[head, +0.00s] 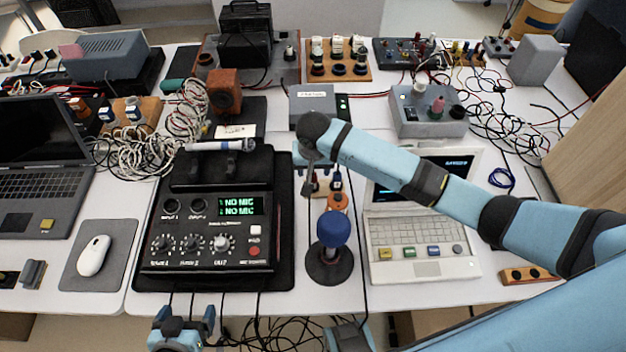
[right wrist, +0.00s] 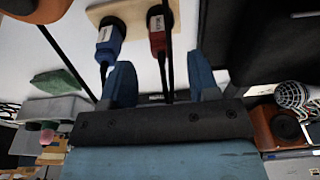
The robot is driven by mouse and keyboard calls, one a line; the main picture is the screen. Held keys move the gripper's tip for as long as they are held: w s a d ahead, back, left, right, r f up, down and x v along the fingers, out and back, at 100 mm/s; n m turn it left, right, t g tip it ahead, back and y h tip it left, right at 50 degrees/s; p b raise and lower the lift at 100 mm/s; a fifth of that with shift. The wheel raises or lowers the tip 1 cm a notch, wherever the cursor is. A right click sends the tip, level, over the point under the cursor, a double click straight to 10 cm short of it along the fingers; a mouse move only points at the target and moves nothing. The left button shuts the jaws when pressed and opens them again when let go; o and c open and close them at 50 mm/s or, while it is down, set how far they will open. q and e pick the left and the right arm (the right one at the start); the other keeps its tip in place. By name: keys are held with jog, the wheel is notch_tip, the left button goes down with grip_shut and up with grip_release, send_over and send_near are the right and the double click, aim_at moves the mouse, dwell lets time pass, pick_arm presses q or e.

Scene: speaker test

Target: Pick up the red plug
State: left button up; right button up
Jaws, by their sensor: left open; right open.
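The red plug (right wrist: 157,38) sits upright in a socket on a small wooden board (right wrist: 133,14) in the right wrist view, with a dark cable trailing from it. A blue plug (right wrist: 109,42) sits beside it on the left. My right gripper (right wrist: 162,82) is open and empty; the red plug's cable runs between its two blue fingers, and the plug's body is beyond the fingertips. My left gripper (head: 186,318) is open and empty at the table's front edge.
A black mixer (head: 208,232) stands left of the board, with a microphone (head: 222,145) lying on the case behind it. A blue-topped round stand (head: 333,230) is in front, and a white laptop (head: 425,250) is to the right. Tangled cables lie around.

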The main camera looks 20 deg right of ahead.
aim_at(313, 175)
jog(key=shift+w+f, duration=0.15)
jog(key=shift+f, duration=1.25)
jog(key=shift+w+f, duration=0.15)
jog(key=shift+f, duration=1.2)
jog(key=c, duration=1)
